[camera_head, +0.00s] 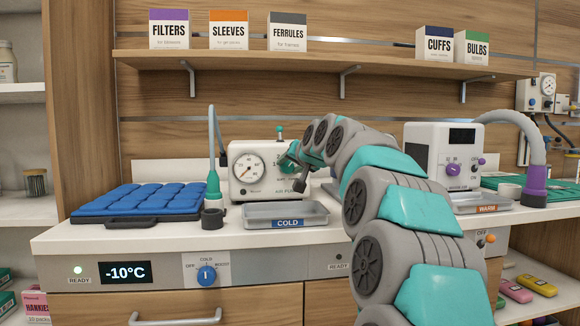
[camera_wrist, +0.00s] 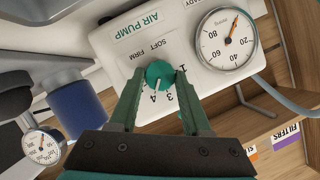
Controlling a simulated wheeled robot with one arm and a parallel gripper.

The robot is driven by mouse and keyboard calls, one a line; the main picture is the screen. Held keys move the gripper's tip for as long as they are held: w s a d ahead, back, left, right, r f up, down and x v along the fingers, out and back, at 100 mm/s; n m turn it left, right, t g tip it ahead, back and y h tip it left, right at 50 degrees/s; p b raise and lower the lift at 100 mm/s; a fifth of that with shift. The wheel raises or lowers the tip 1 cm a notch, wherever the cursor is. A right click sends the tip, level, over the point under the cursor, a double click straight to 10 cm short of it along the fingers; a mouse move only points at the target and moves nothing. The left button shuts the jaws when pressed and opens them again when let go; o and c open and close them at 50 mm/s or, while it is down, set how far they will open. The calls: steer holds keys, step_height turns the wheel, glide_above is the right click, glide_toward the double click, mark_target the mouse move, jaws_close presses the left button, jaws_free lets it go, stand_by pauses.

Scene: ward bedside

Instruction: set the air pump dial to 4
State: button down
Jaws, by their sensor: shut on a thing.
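The air pump (camera_head: 237,188) is a white box with a round gauge (camera_head: 247,168) on its front, standing at the back of the counter. In the wrist view its face (camera_wrist: 125,50) shows upside down, with the gauge (camera_wrist: 228,40) at upper right. The teal dial (camera_wrist: 160,72) sits between the two fingertips of my gripper (camera_wrist: 160,80), which is shut on it. The dial's white mark points at or very near the 4. The 3 and 1 also show; the 2 seems hidden by a finger. In the head view my arm covers much of the dial.
A grey COLD tray (camera_head: 262,222) stands in front of the pump. A blue padded mat (camera_head: 140,199) lies left, near a teal-nozzled hose (camera_head: 213,185). A white unit with a purple knob (camera_head: 428,135) stands right. A shelf (camera_head: 330,62) with boxes runs above.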

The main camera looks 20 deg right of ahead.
steer(key=shift+c, duration=1.8)
jaws_free()
steer(key=v, duration=0.7)
steer(key=shift+s+r+b, duration=0.15)
steer(key=shift+s+b, duration=0.25)
